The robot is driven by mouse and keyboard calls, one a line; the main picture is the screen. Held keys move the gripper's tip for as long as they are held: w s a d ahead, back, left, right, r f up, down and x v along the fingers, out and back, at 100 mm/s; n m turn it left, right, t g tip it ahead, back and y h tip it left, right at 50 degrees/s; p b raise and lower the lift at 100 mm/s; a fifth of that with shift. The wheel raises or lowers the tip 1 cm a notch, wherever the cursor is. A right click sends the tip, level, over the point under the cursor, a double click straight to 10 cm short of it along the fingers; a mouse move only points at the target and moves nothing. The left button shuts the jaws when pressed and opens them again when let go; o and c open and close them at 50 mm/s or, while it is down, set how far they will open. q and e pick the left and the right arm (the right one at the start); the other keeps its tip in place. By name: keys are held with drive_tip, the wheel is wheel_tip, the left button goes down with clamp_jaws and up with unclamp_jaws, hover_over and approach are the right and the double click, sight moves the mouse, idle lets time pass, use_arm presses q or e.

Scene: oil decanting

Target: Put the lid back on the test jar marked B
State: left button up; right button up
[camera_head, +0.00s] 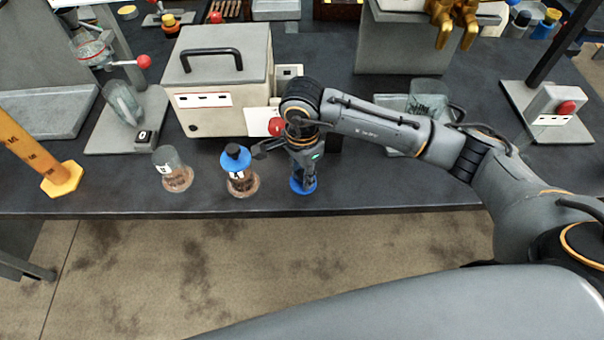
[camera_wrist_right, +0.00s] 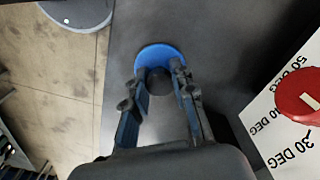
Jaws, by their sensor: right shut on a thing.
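A blue lid (camera_head: 303,186) lies on the dark bench near its front edge. My right gripper (camera_head: 303,174) points down at it. In the right wrist view the fingers (camera_wrist_right: 162,85) are shut on the dark knob of the blue lid (camera_wrist_right: 158,54). To the left stands an open glass jar (camera_head: 173,172) with brown contents and a small white label, its letter too small to be sure of. Between it and my gripper stands a similar jar (camera_head: 239,182) wearing a blue lid with a black knob. My left gripper is not in view.
A grey box with a black handle (camera_head: 222,80) stands behind the jars. A red knob (camera_head: 276,126) on a white plate is close behind my right gripper. An orange graduated column (camera_head: 62,180) stands at the left. The bench's front edge (camera_head: 330,211) is close.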

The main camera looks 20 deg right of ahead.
use_arm(q)
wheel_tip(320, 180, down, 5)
drive_tip(key=b, duration=0.5)
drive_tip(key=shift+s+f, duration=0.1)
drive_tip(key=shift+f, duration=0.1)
use_arm(e)
drive_tip(key=s+a+r, duration=0.6)
drive_tip(key=a+r, duration=0.6)
drive_tip(key=shift+s+a+r, duration=0.2)
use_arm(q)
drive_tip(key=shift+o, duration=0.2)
